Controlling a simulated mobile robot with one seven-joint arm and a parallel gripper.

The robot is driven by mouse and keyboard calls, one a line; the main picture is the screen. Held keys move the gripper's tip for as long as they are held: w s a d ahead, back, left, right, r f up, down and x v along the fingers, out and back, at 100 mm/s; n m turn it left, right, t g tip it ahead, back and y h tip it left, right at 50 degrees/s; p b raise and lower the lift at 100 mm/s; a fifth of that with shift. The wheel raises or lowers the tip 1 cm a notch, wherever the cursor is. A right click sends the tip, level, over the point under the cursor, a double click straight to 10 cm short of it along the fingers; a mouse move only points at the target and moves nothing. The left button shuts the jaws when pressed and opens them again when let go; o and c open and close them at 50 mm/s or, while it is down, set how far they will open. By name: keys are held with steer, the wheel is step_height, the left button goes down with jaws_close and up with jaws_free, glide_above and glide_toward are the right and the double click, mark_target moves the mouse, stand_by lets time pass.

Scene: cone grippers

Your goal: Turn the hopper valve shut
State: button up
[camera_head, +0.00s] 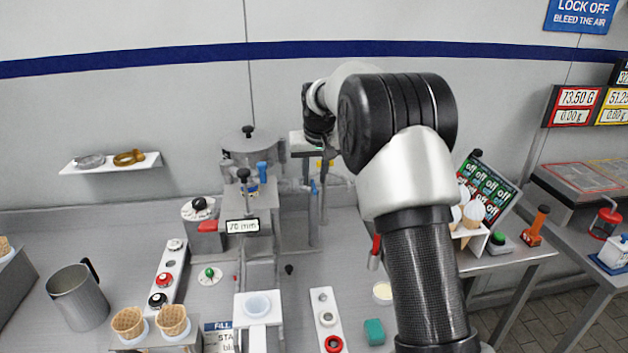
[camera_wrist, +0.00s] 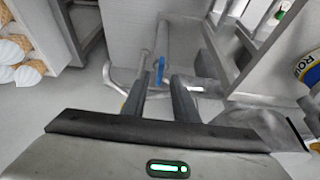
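A grey hopper (camera_head: 250,148) with a dark knob on its lid stands against the back wall. A blue lever (camera_head: 262,170) shows at its front, and another blue lever (camera_head: 313,187) sits on a vertical pipe to its right. I cannot tell which of these is the hopper valve. In the wrist view, a blue lever (camera_wrist: 160,70) on a grey pipe lies beyond and between the fingers of my gripper (camera_wrist: 161,84). The fingers are apart with nothing held.
A red lever (camera_head: 205,230) sits left of the 70 mm sign (camera_head: 243,226). A steel jug (camera_head: 78,298), waffle cones (camera_head: 172,319) and a white cup holder (camera_head: 258,306) stand in front. A cone rack (camera_wrist: 18,55) shows left in the wrist view.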

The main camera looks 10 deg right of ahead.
steer(key=v, duration=1.5)
